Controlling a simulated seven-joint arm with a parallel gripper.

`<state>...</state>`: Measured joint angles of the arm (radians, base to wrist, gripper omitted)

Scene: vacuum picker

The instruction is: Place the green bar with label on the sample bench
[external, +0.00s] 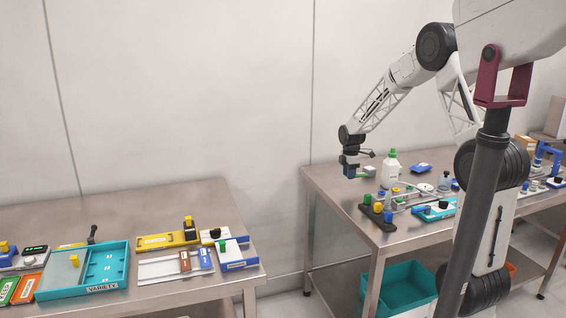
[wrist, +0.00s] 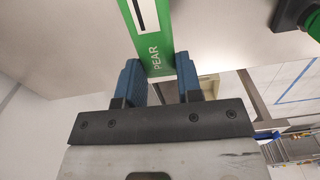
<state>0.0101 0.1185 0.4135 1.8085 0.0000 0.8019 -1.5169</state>
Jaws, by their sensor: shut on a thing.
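The green bar (wrist: 155,62) shows in the wrist view with the word PEAR and a white label. It is between the two blue fingers of my gripper (wrist: 160,75), which is shut on it. In the external view my gripper (external: 351,170) is above the left end of the right-hand metal bench (external: 345,205); the bar is too small to make out there. Another metal bench (external: 190,195) stands at the left. I cannot tell which of the two is the sample bench.
A white bottle with a green cap (external: 391,172) and a dark block with coloured knobs (external: 377,208) stand near my gripper. The left bench holds a teal tray (external: 88,270) and a yellow tool (external: 165,241). Its back strip is clear. A teal bin (external: 400,285) sits below the right bench.

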